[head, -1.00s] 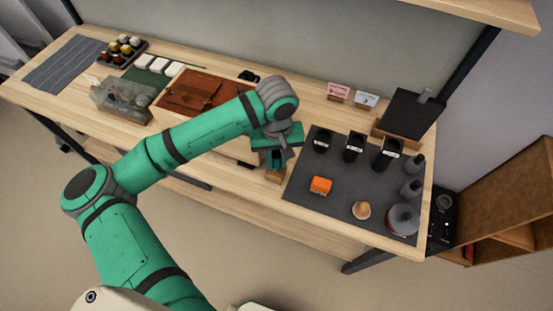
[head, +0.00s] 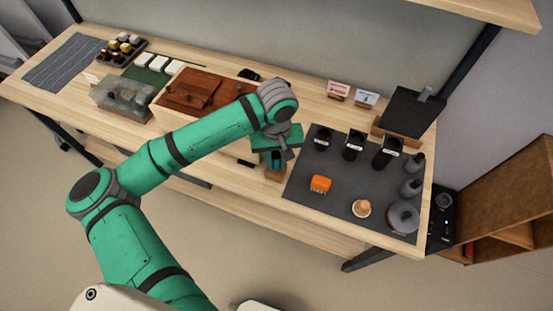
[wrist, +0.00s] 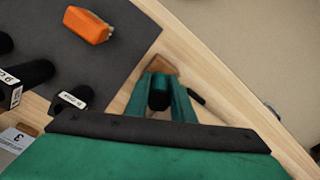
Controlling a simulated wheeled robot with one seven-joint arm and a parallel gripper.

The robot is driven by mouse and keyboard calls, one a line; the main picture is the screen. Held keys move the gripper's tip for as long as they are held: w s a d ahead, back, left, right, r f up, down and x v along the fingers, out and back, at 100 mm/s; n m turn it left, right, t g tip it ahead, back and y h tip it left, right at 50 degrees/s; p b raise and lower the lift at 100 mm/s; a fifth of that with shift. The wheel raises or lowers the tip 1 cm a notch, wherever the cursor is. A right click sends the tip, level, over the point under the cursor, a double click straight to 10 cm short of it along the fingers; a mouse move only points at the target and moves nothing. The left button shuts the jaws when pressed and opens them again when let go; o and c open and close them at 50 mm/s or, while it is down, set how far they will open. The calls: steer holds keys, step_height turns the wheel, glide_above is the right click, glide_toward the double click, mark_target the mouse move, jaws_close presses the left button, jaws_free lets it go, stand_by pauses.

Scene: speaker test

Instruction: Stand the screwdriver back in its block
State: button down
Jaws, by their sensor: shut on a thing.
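My gripper (head: 275,163) is at the front edge of the workbench, just left of the dark mat. In the wrist view its green fingers (wrist: 160,92) are closed around the black handle of the screwdriver (wrist: 159,100), seen end-on from above. The small wooden block (head: 275,175) is directly below the fingers; its corner shows past the fingertips in the wrist view (wrist: 163,64). The screwdriver's shaft and tip are hidden, as is most of the block's top. I cannot tell whether the tip is in the block.
A dark strip (head: 245,162) lies left of the gripper. A wooden box (head: 172,112) stands further left.

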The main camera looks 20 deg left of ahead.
steer(key=shift+f, duration=0.15)
steer(key=c, duration=1.4)
jaws_free()
steer(key=shift+c, duration=0.2)
step_height(320, 180, up, 11)
steer(key=shift+f, duration=0.1)
